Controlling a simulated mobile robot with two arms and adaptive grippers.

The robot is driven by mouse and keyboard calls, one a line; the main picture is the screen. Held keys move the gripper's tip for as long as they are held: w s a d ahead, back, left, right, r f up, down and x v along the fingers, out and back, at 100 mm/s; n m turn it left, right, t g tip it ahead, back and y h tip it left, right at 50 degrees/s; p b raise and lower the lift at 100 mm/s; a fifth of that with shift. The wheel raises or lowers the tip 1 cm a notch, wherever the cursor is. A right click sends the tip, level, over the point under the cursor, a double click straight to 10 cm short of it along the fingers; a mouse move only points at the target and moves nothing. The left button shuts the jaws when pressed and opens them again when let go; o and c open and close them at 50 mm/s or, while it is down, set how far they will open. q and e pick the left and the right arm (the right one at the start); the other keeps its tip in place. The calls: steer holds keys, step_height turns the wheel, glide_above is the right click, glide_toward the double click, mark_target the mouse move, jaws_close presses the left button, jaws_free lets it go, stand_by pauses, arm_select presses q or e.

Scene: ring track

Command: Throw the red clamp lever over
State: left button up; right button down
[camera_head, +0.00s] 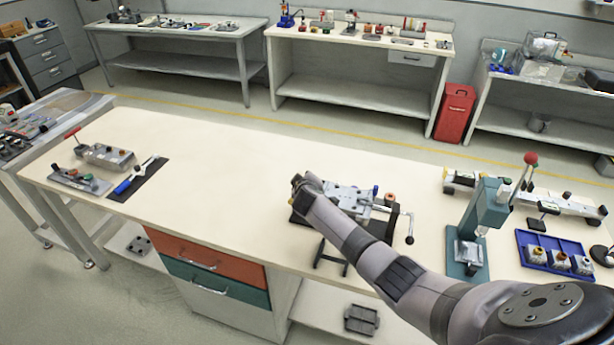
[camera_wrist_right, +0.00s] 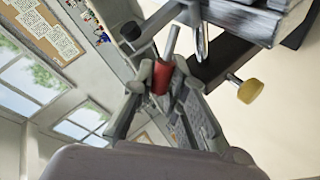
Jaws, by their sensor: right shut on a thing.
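The red clamp lever (camera_wrist_right: 160,78) shows in the right wrist view as a red grip on a grey rod that runs up toward a metal fixture. My right gripper (camera_wrist_right: 165,80) is shut on the red grip, one finger on each side. In the head view my right arm reaches from the lower right to the left side of the grey clamp fixture (camera_head: 350,198) on the bench. There the arm hides the red lever and most of the right gripper. My left gripper is in neither view.
On the bench (camera_head: 230,165) stand a green press (camera_head: 487,215) with a red knob and a blue tray (camera_head: 552,250) with several small parts at the right. Tools and a dark mat (camera_head: 140,180) lie at the left. The middle left of the benchtop is clear.

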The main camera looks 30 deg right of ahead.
steer(key=shift+f, duration=0.1)
stand_by(0.3)
steer(key=c, duration=1.6)
jaws_free()
steer(key=shift+a, duration=0.1)
steer(key=shift+v, duration=3.95)
